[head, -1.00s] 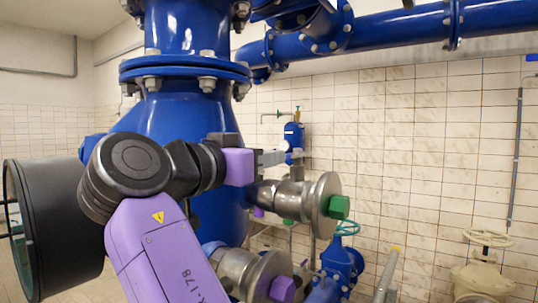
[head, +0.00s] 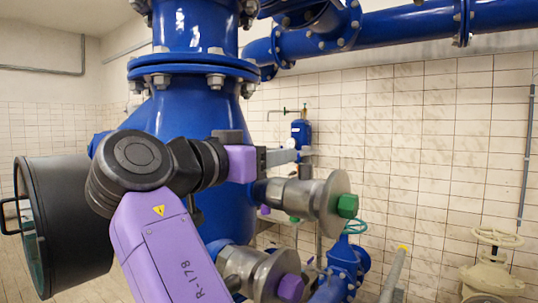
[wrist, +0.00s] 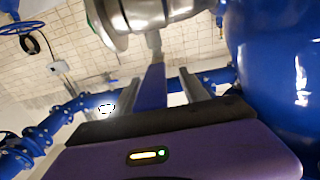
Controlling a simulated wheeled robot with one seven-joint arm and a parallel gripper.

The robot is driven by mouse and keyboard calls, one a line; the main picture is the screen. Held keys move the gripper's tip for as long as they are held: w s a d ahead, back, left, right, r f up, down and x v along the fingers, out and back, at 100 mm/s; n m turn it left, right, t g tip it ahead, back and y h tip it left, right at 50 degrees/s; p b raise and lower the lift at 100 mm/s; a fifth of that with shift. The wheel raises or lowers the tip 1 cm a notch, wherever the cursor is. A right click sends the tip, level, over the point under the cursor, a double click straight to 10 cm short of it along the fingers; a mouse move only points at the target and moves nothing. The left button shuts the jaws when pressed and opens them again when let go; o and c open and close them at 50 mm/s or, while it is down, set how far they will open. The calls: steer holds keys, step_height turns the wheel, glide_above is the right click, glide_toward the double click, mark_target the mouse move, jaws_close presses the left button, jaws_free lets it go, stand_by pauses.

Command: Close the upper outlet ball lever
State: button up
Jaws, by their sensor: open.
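The upper outlet (head: 295,193) is a steel ball valve on the side of the big blue vessel, with a round flange and a green cap (head: 347,205). In the wrist view its steel body (wrist: 150,12) is at the top. A purple-blue lever (wrist: 152,88) hangs from its stem. My gripper (wrist: 150,85) is open, with one grey finger on each side of the lever; I cannot tell whether either touches it. In the head view my gripper (head: 285,156) is just above the upper outlet, and the lever cannot be made out clearly there.
A lower steel outlet with a purple cap (head: 290,288) sits below the upper one. The blue vessel (head: 180,112) is close by my arm. A small blue cylinder (head: 300,132), blue pipes and a cream handwheel valve (head: 490,270) are further back.

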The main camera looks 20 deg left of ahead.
steer(key=b+v, duration=0.2)
steer(key=v, duration=0.6)
steer(key=shift+b, duration=0.3)
